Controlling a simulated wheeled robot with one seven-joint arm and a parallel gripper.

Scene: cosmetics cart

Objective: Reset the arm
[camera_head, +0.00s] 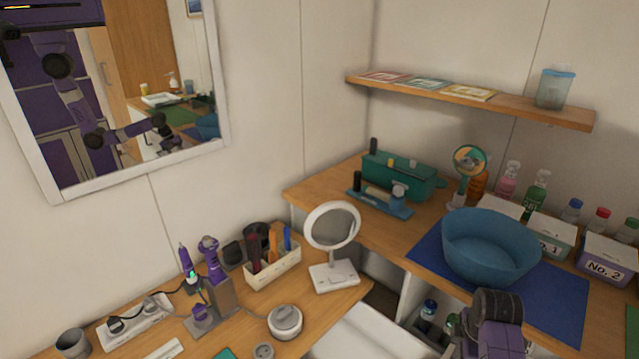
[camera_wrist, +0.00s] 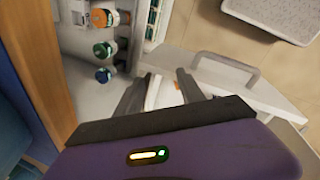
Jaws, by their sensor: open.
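My gripper (camera_wrist: 160,88) shows in the wrist view with its two dark fingers apart and nothing between them. Its purple body with a small lit indicator fills the bottom of that view. A white drawer or door front with a grey handle (camera_wrist: 228,66) lies beyond the fingertips; I cannot tell whether the fingers touch it. In the head view, a purple and black part of my arm (camera_head: 495,318) rises at the lower right, in front of the blue mat (camera_head: 560,305). The fingertips are not visible there.
A blue basin (camera_head: 490,250) stands on the mat, with white boxes and bottles behind it. A round mirror (camera_head: 333,228) and an organizer (camera_head: 272,270) stand on the left table. Bottles (camera_wrist: 104,50) sit in an open compartment left of the fingers. A pale tray (camera_wrist: 275,15) lies at the upper right.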

